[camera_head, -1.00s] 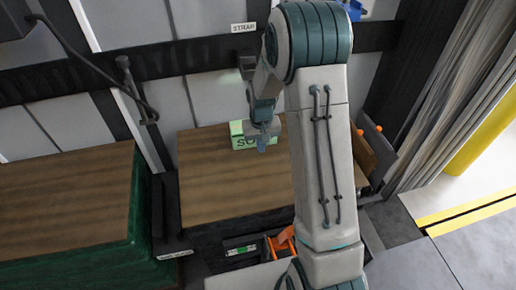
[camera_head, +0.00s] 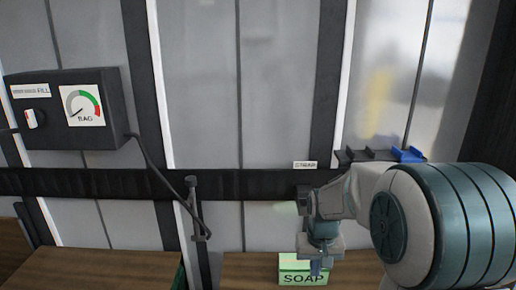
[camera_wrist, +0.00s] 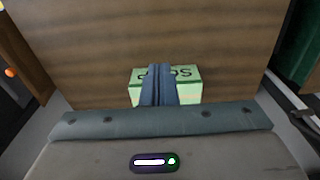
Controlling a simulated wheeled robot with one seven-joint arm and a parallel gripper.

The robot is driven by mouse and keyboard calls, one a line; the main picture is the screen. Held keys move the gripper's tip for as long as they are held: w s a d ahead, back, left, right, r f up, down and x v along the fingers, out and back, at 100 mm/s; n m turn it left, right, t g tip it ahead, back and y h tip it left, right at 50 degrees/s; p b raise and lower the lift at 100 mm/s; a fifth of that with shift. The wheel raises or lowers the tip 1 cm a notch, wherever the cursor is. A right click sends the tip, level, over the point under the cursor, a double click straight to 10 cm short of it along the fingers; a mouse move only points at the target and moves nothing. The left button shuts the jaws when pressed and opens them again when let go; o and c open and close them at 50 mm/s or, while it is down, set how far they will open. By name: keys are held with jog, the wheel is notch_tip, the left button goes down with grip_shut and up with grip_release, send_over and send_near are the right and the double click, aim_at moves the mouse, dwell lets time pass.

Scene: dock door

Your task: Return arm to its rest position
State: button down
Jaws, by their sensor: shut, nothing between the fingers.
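My gripper (camera_head: 317,268) is at the lower right of the head view, pointing down in front of the green soap box (camera_head: 303,275), whose label reads SOAP. In the wrist view the two fingers (camera_wrist: 158,85) are together with nothing between them, and they overlap the middle of the soap box (camera_wrist: 188,93). The box stands on a brown wooden surface (camera_wrist: 170,35). I cannot tell from these views whether the fingers touch the box. My arm reaches in from the right of the head view.
A dark control box (camera_head: 60,105) with a knob and BAG gauge hangs on the left wall, with a hose. A label (camera_head: 305,165) sits on the dark rail (camera_head: 110,184). A shelf with a blue item (camera_head: 409,155) is behind my arm. A wooden top (camera_head: 90,270) is lower left.

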jog(key=s+r+t+p, duration=0.1)
jog(key=s+r, duration=0.3)
jog(key=s, duration=0.5)
jog(key=s+r+t+p, duration=0.1)
jog(key=s+r, duration=0.4)
jog(key=s, duration=0.4)
jog(key=shift+a, duration=0.15)
